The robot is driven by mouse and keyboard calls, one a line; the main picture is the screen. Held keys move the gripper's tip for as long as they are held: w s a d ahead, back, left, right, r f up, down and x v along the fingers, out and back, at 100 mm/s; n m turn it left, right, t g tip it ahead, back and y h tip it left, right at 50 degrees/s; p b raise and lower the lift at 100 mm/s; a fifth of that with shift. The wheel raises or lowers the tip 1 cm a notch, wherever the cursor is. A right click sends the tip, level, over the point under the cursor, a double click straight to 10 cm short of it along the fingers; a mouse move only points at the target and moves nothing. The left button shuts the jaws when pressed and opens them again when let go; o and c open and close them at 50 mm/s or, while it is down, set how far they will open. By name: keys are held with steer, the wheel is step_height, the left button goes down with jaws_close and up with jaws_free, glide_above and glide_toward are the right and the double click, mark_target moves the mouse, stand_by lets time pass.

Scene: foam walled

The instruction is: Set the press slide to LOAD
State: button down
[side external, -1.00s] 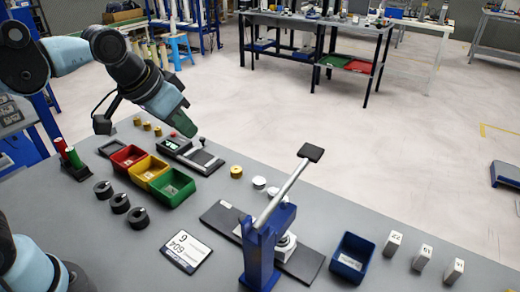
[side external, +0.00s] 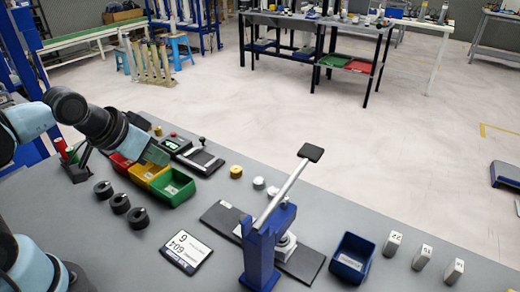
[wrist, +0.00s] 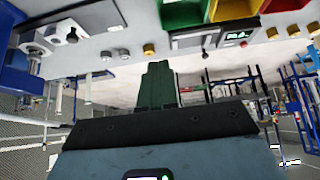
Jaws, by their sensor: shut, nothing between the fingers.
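The blue press (side external: 262,255) stands at the right of the bench in the side view, its long lever (side external: 285,190) raised and tilted up to the right. A dark slide plate (side external: 222,217) lies under it, with a pale block (side external: 287,243) close to the press column. I cannot read a LOAD mark. In the wrist view the press (wrist: 14,65) is at the left edge, with the pale metal block (wrist: 68,32) beside it.
Red (side external: 120,163), yellow (side external: 143,171) and green (side external: 178,190) bins sit near my gripper. Behind them are a control box (side external: 174,143) and a small lever unit (side external: 205,160). Black knobs (side external: 120,203), a number card (side external: 186,251), a blue bin (side external: 351,258) and white blocks (side external: 422,256) surround the press.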

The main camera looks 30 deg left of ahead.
stand_by(0.3)
steer(key=c, duration=1.7)
jaws_free()
steer(key=o, duration=0.7)
steer(key=d+m, duration=0.1)
steer(key=d, duration=0.1)
steer(key=w+d+m+g+h, duration=0.1)
steer(key=d+m, duration=0.1)
steer(key=shift+w+d+r, duration=0.1)
steer(key=shift+d+r, duration=0.05)
steer(key=shift+d, duration=0.1)
steer(key=m+g+h, duration=0.2)
steer(key=m+g, duration=0.1)
steer(key=m, duration=0.3)
glide_toward(242, 218)
steer(key=shift+x, duration=4.1)
steer(key=shift+d, duration=0.1)
steer(key=shift+c, duration=0.2)
jaws_close()
